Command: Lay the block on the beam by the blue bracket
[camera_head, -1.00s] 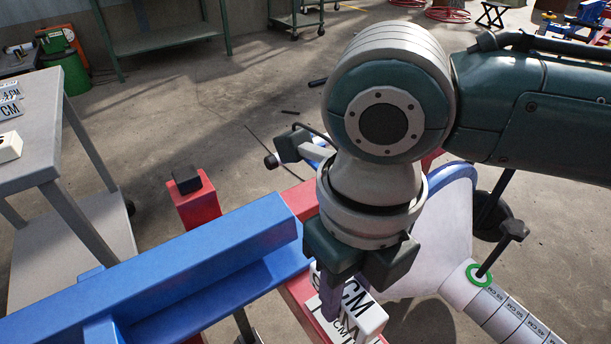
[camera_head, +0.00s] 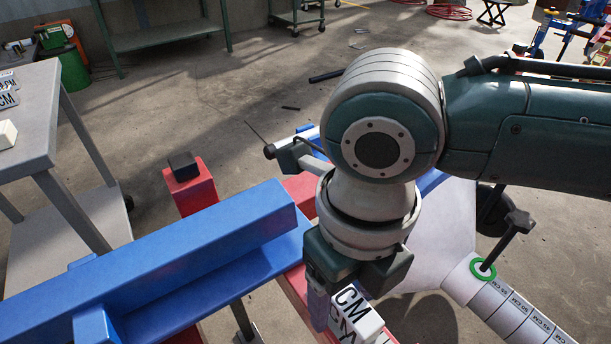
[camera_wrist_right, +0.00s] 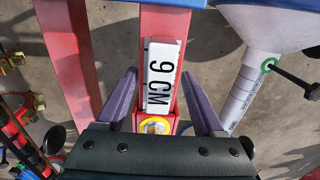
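The white block marked 9 CM (camera_wrist_right: 164,78) lies on the red beam (camera_wrist_right: 155,25), label up, lengthwise along it in the right wrist view. In the head view the block (camera_head: 358,314) is partly hidden by my right gripper (camera_head: 335,310). The blue bracket (camera_head: 170,258) crosses the beam just left of the block; its blue edge (camera_wrist_right: 180,3) shows at the top of the wrist view, a short gap beyond the block. My right gripper (camera_wrist_right: 160,88) is open, with one finger on each side of the block and visible gaps. My left gripper is out of view.
A grey table (camera_head: 35,125) at left holds white labelled blocks. A red post with a black cap (camera_head: 187,180) stands behind the bracket. At right are a pale funnel-shaped part (camera_head: 445,225) and a marked tube with a green ring (camera_head: 483,268).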

